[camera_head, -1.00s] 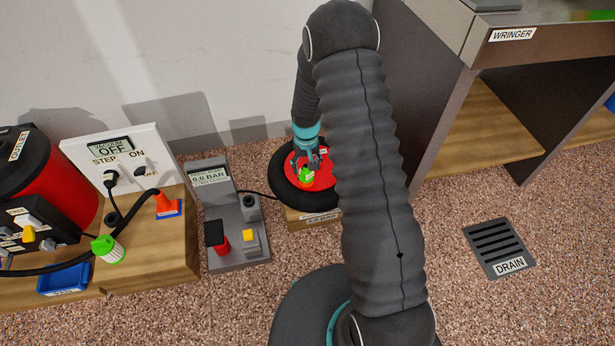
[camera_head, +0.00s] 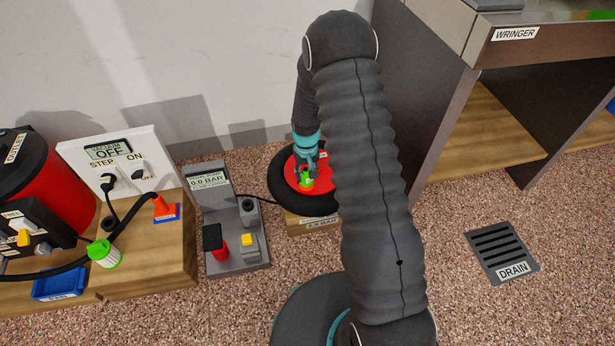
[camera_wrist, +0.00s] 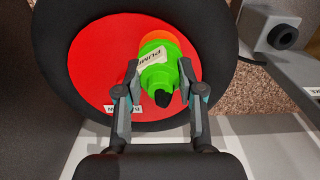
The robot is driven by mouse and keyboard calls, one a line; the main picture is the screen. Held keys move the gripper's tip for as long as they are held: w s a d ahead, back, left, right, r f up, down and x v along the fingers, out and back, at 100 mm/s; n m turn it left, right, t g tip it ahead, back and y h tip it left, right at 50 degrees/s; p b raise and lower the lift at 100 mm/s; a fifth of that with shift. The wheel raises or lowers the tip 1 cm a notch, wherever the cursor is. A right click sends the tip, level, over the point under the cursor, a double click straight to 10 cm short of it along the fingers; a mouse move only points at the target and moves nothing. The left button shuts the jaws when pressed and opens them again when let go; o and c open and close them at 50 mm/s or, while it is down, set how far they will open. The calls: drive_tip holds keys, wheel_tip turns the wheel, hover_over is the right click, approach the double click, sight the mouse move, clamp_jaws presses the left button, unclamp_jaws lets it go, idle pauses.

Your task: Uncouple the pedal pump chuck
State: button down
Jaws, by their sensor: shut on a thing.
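The green pump chuck (camera_wrist: 157,75), with a label reading PUMP and a dark end, shows in the wrist view between my fingers. My gripper (camera_wrist: 160,85) is shut on it. An orange part (camera_wrist: 160,39) shows at the chuck's far end; I cannot tell whether the two are still joined. Behind them is the red disc (camera_wrist: 95,65) of a black-tyred wheel (camera_wrist: 55,85). In the head view my gripper (camera_head: 307,163) points down at the wheel (camera_head: 284,191), with the green chuck (camera_head: 306,180) at its tips. My arm hides the wheel's right side.
A grey pump stand (camera_head: 226,257) with a 0.0 BAR display (camera_head: 207,183) stands left of the wheel. Further left are a wooden bench (camera_head: 150,278), a red vacuum (camera_head: 40,190) and a blue tray (camera_head: 58,284). A grey cabinet (camera_head: 430,110) stands right. Floor around the drain (camera_head: 503,252) is clear.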

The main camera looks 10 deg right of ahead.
sight(306, 170)
drive_tip(key=n+b, duration=0.1)
drive_tip(key=n, duration=0.5)
idle(0.3)
drive_tip(key=n+b, duration=0.1)
drive_tip(key=n, duration=0.4)
drive_tip(key=shift+n, duration=0.4)
drive_tip(key=shift+r+p, duration=0.3)
drive_tip(key=shift+r, duration=0.5)
idle(0.4)
drive_tip(key=shift+r+p, duration=0.7)
drive_tip(key=shift+r, duration=0.5)
